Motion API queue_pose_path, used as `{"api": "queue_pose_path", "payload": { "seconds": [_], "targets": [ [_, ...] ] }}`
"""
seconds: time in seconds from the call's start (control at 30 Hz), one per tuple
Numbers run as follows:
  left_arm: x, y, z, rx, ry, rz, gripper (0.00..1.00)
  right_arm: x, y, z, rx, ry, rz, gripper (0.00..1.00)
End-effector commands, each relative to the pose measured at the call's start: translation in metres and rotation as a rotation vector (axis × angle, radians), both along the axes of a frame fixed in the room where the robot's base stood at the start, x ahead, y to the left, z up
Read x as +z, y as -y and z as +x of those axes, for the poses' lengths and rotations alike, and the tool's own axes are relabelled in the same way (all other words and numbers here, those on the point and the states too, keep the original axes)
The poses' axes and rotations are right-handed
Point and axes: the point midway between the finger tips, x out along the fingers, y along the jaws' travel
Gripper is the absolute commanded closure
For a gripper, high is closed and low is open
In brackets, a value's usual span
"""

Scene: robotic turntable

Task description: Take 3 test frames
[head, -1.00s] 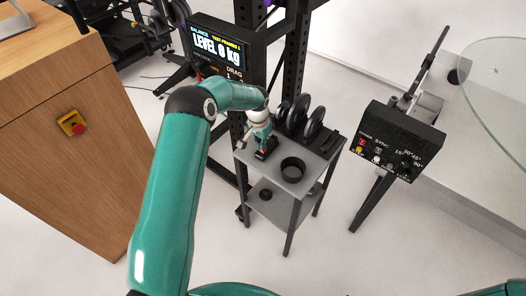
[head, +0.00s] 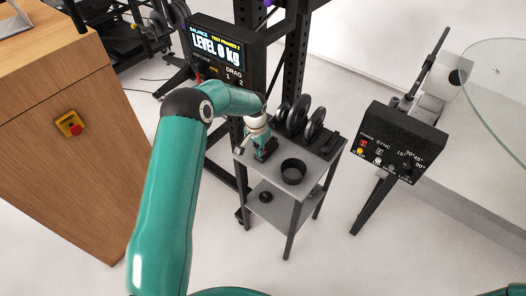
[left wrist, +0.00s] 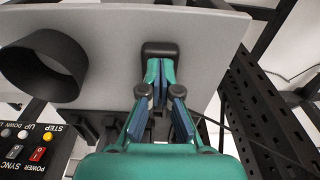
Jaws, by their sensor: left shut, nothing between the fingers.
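My left gripper (head: 263,146) reaches down to a small black box (head: 268,155) at the left corner of the grey cart's top. In the left wrist view its shut, empty fingers (left wrist: 160,72) are at the black box (left wrist: 160,48) and overlap its near part; I cannot tell whether they press on it. The top of the box is largely hidden by the gripper in the head view. A display (head: 222,52) reads "LEVEL 0 kg", with a small yellow test-frames line whose digit looks like 2. My right gripper is out of view.
The cart top (head: 310,171) also bears a black cup (head: 293,171) and upright black discs (head: 300,118). A control box (head: 402,140) with switches stands to the right. A wooden cabinet (head: 60,190) with a red button (head: 73,127) is at left. A black post rises behind the cart.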

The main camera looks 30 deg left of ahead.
Motion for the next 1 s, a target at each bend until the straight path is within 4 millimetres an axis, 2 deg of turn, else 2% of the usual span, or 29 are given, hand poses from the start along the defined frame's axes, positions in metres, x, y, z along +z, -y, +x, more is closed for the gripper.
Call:
{"api": "queue_pose_path", "payload": {
  "seconds": [0.17,0.57,0.77,1.0],
  "targets": [
    [0.005,-0.002,-0.019,0.000,-0.001,-0.001,1.00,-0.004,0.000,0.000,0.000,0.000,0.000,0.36],
    [0.010,-0.002,-0.020,0.001,0.001,0.000,1.00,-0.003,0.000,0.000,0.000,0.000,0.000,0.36],
    [0.034,-0.002,-0.022,0.001,0.003,0.001,1.00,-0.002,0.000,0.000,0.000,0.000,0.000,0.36],
    [0.082,-0.003,-0.026,0.001,0.003,0.002,1.00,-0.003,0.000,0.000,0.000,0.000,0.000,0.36]
  ]
}}
